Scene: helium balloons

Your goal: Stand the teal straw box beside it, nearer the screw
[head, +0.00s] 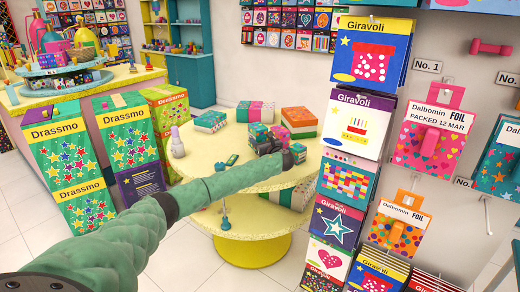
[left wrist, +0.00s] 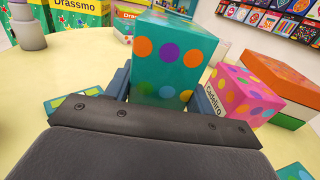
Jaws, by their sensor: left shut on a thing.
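The teal straw box (left wrist: 176,58), with orange, purple and blue dots, stands between the two fingers of my left gripper (left wrist: 165,88) in the left wrist view. The gripper is shut on it. In the head view my left gripper (head: 276,148) is over the round pale yellow table (head: 215,178); the held box is hard to make out there. A pink dotted box (left wrist: 248,94) is just right of the right finger. I cannot make out a screw for certain. My right gripper does not show.
A grey-lilac bottle-like thing (head: 178,146) stands at the table's left edge. A small teal item (head: 228,162) lies before it. Stacked boxes (head: 298,122) stand behind my gripper. Hanging balloon packets (head: 352,126) crowd the right. Green Drassmo boxes (head: 68,150) stand left.

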